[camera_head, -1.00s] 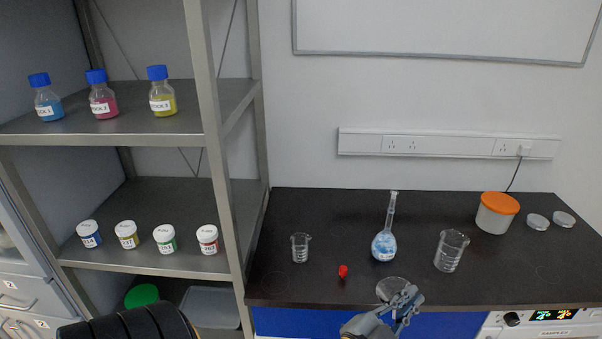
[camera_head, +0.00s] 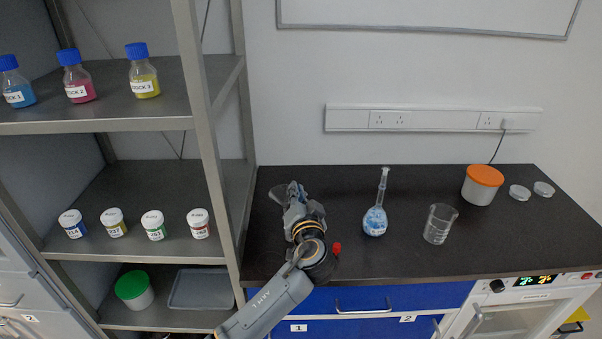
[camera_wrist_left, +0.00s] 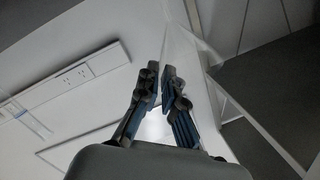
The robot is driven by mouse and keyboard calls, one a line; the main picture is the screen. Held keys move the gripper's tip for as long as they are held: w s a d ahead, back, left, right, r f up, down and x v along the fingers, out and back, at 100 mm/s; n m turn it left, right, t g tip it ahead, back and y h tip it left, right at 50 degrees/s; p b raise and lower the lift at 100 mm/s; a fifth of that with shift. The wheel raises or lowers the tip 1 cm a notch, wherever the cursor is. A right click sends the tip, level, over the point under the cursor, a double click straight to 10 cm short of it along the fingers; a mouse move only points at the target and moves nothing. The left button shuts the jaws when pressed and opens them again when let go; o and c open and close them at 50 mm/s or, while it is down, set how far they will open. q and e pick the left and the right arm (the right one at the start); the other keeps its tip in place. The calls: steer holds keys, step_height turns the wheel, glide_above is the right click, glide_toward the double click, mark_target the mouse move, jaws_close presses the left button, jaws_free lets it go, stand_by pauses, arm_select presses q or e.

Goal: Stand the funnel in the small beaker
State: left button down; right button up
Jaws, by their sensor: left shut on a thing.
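The clear funnel (camera_head: 279,192) is at the left end of the dark bench in the head view. My left gripper (camera_head: 296,192) is shut on it, with the wide part showing to the left of the fingers. In the left wrist view the fingers (camera_wrist_left: 161,76) are close together, with a faint clear shape beyond them. The small beaker is hidden behind my left gripper and arm, so I cannot tell how the funnel stands to it. My right gripper is not in view.
On the bench (camera_head: 330,200) are a small red object (camera_head: 337,248), a round flask with blue-white contents (camera_head: 375,221), a larger beaker (camera_head: 439,224), an orange-lidded tub (camera_head: 481,187) and two pale lids. A shelf post (camera_head: 205,130) rises close on the left.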

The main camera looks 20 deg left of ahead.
arm_select(q)
steer(key=w+f+b, duration=0.1)
steer(key=w+d+f+y+b, duration=0.1)
steer(key=w+b, duration=0.1)
steer(key=shift+n+g, duration=0.4)
stand_by(0.5)
stand_by(0.5)
steer(key=shift+b, duration=0.6)
stand_by(0.5)
stand_by(0.4)
steer(key=shift+f+b, duration=1.2)
steer(key=shift+f, duration=0.05)
steer(key=shift+f+b, duration=1.95)
steer(key=shift+f, duration=0.05)
stand_by(0.5)
